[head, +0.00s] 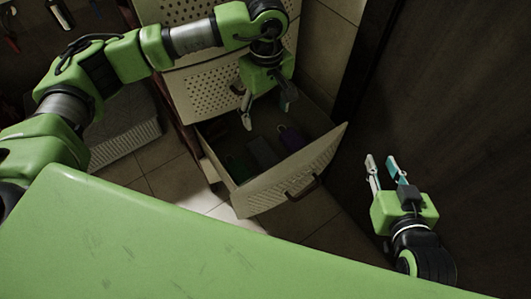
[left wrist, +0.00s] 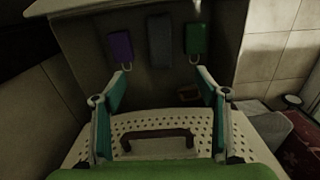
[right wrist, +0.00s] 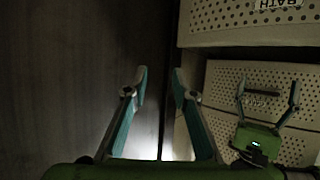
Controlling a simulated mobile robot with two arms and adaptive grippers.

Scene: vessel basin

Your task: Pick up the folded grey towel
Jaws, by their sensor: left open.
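The folded grey towel (head: 262,152) lies in the open drawer (head: 270,200), between a purple item and a green item. In the left wrist view the grey towel (left wrist: 159,41) shows as a dark grey block beyond my fingertips. My left gripper (head: 267,111) is above the drawer, its fingers spread and pointing down, with nothing between them. It is apart from the towel. My right gripper (head: 382,162) is open and empty to the right of the drawer, beside the dark panel. The towel is not visible in the right wrist view.
A purple item (left wrist: 121,46) and a green item (left wrist: 196,38) flank the towel closely, each with a loop. The perforated drawer unit (head: 190,95) stands behind. A light basket (head: 125,135) is at left. A dark panel (head: 440,100) stands at right.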

